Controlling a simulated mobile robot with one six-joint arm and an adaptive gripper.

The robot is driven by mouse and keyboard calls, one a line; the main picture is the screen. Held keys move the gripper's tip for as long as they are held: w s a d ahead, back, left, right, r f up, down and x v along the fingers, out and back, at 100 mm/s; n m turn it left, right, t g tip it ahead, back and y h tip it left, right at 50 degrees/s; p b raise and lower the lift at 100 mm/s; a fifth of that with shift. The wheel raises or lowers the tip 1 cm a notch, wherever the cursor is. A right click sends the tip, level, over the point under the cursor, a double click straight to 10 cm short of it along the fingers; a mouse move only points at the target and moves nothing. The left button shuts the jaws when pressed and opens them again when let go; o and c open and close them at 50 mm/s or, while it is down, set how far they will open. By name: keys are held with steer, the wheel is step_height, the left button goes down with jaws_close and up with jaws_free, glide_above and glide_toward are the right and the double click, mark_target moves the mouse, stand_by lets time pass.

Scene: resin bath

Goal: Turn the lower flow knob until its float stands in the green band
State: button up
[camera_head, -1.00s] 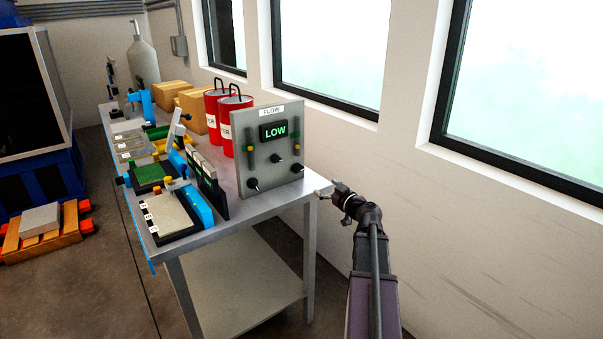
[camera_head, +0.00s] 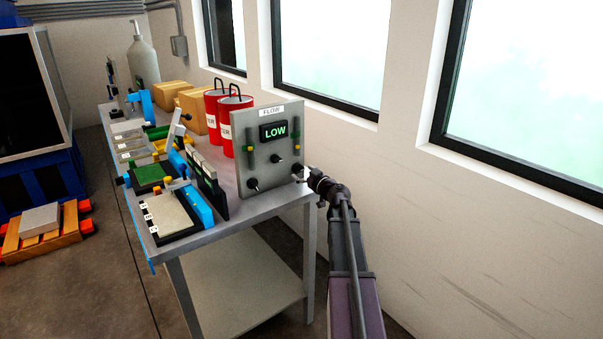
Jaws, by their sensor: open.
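The grey flow panel (camera_head: 240,140) stands upright at the near end of the bench, with a display reading LOW (camera_head: 274,131). A left tube with a yellow float (camera_head: 250,149) and a right tube with a float (camera_head: 295,148) flank the display. Black knobs sit below: one at lower left (camera_head: 253,184), one in the middle (camera_head: 277,159), and one at right (camera_head: 297,168), partly hidden by my gripper. My gripper (camera_head: 301,173) is open at the right knob. I cannot tell whether it touches the knob or whether its fingers are around it. Green bands are too small to make out clearly.
The metal bench (camera_head: 235,219) holds trays, blue clamps and black upright holders left of the panel. Two red canisters (camera_head: 235,110) stand behind it. The windowed wall is close on the right. A wooden pallet (camera_head: 45,236) lies on the floor at left.

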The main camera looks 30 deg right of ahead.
steer(key=shift+w, duration=0.45)
steer(key=c, duration=1.2)
steer(key=shift+o, duration=0.2)
steer(key=shift+m, duration=0.4)
steer(key=m, duration=1.5)
steer(key=shift+m, duration=0.4)
steer(key=m, duration=0.5)
steer(key=shift+m, duration=0.3)
